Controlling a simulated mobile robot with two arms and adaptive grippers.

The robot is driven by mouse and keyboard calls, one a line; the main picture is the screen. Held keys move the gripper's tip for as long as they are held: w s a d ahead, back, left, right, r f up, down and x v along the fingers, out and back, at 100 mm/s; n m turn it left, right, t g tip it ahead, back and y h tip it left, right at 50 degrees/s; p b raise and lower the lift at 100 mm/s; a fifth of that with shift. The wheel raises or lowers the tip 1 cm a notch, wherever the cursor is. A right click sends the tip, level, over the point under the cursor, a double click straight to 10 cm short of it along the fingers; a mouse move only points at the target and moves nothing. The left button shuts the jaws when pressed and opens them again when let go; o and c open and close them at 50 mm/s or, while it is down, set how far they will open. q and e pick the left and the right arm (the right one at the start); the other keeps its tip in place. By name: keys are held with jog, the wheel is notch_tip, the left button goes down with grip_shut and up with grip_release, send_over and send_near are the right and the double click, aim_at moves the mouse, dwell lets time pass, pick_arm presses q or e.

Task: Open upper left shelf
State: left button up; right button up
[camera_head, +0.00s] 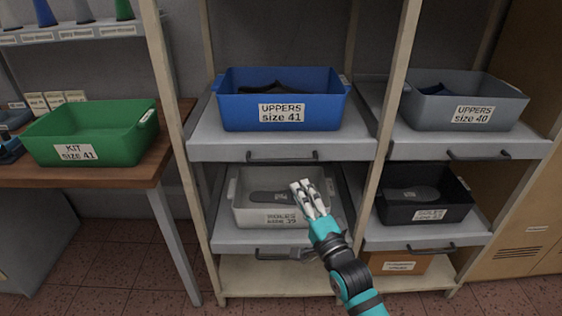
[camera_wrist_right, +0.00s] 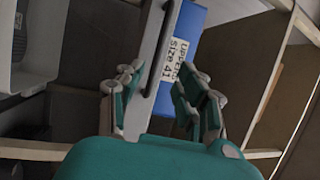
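The upper left shelf (camera_head: 215,151) is a grey pull-out tray with a dark bar handle (camera_head: 282,157) on its front. It carries a blue bin (camera_head: 240,108) labelled "UPPERS size 41". My right gripper (camera_head: 308,190) is in front of the shelf unit, just below and right of that handle in the head view. In the right wrist view the gripper (camera_wrist_right: 163,90) is open, its fingers apart and empty. The dark handle (camera_wrist_right: 159,50) shows ahead, in line with the gap between the fingers, with the blue bin (camera_wrist_right: 192,22) beyond. My left gripper is not in view.
Below is a shelf with a light grey bin (camera_head: 245,210), partly hidden by my right gripper. To the right are shelves with a grey bin (camera_head: 425,112) and a black bin (camera_head: 400,207). A green bin (camera_head: 105,125) stands on a wooden table at left.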

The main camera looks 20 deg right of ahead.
aim_at(281, 161)
jog(key=x, duration=1.2)
jog(key=shift+w, duration=0.35)
jog(key=shift+f, duration=0.1)
grip_shut()
